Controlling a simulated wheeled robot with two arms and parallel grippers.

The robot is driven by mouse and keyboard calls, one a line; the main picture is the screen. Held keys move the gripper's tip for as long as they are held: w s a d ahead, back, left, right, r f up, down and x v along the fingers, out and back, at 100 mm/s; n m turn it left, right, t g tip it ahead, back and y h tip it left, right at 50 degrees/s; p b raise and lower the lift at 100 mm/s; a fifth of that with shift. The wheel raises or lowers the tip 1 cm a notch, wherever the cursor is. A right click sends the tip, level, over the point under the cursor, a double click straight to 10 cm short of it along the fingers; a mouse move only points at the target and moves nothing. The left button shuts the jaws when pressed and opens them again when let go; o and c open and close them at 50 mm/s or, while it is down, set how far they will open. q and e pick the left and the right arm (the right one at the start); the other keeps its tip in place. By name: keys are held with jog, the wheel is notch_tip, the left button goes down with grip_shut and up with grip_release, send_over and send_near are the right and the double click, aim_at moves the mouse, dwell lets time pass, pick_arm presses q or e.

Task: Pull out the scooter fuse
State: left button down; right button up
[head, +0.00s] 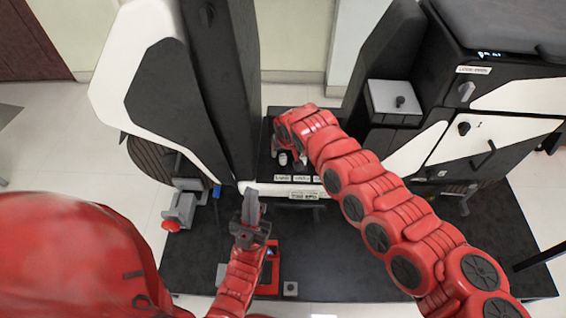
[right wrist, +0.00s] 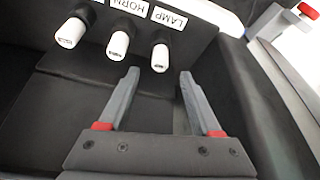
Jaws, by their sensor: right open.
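Several white cylindrical fuses stick out of a dark panel (right wrist: 182,88) in the right wrist view. One fuse (right wrist: 160,58) is under the LAMP label, one (right wrist: 118,44) under HORN, and another (right wrist: 70,33) at the left has its label out of frame. My right gripper (right wrist: 159,76) is open and empty, its fingertips just short of the LAMP fuse and roughly either side of its line. In the head view, the right arm hides this gripper; a white fuse (head: 283,158) shows beside it. My left gripper (head: 251,205) is over the dark platform; its finger gap is unclear.
A dark upright column (head: 215,80) stands left of the fuse panel. A black-and-white cabinet with knobs (head: 480,120) is at the right. A grey box with a red button (head: 178,213) is at the left. A red object (head: 270,270) lies near my left gripper.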

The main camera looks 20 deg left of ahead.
aim_at(283, 156)
jog(key=shift+b+x, duration=1.05)
jog(key=shift+x, duration=1.95)
grip_shut()
jog(key=shift+r, duration=0.15)
jog(key=shift+r+p, duration=2.2)
jog(key=shift+r, duration=0.25)
jog(key=shift+r+p, duration=2)
jog(key=shift+r, duration=0.45)
